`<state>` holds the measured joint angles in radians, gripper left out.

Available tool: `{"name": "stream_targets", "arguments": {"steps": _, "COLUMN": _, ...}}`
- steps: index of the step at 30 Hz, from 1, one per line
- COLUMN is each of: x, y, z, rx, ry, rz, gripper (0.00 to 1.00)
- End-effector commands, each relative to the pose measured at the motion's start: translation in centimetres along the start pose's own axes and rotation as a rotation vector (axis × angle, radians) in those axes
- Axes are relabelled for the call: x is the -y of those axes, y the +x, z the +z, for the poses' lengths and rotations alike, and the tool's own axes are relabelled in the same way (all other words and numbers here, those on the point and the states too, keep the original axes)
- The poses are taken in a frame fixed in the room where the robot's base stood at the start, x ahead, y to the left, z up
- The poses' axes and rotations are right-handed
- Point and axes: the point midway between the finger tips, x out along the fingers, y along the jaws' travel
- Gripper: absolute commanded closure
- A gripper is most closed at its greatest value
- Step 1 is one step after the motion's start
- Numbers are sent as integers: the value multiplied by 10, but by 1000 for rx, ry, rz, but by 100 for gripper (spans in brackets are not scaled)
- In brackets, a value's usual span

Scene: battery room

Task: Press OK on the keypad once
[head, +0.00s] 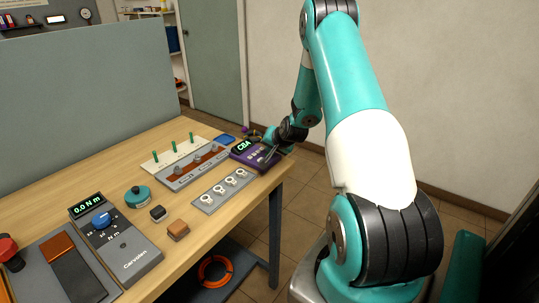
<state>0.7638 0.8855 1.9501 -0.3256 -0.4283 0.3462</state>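The keypad (259,162) is a small dark purple box with a green-lit display that reads "CBA". It stands near the far right corner of the wooden table, and its keys are small and partly covered. My arm reaches down from the right, and my gripper (268,149) is over the keypad's right part. I cannot tell whether the fingertips touch a key. The OK key cannot be made out. The gripper's fingers are too small and dark to tell whether they are open or shut.
A torque tester (115,240) stands front left. A grey partition (85,85) borders the table's back.

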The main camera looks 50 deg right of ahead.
Motion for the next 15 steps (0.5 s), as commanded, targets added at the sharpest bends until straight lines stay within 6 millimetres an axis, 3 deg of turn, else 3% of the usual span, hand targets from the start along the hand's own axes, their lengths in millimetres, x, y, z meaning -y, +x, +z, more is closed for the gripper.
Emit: {"name": "stream_targets", "arguments": {"steps": 15, "x": -3, "y": 4, "z": 3, "rx": 0, "ry": 0, "rz": 0, "gripper": 100}}
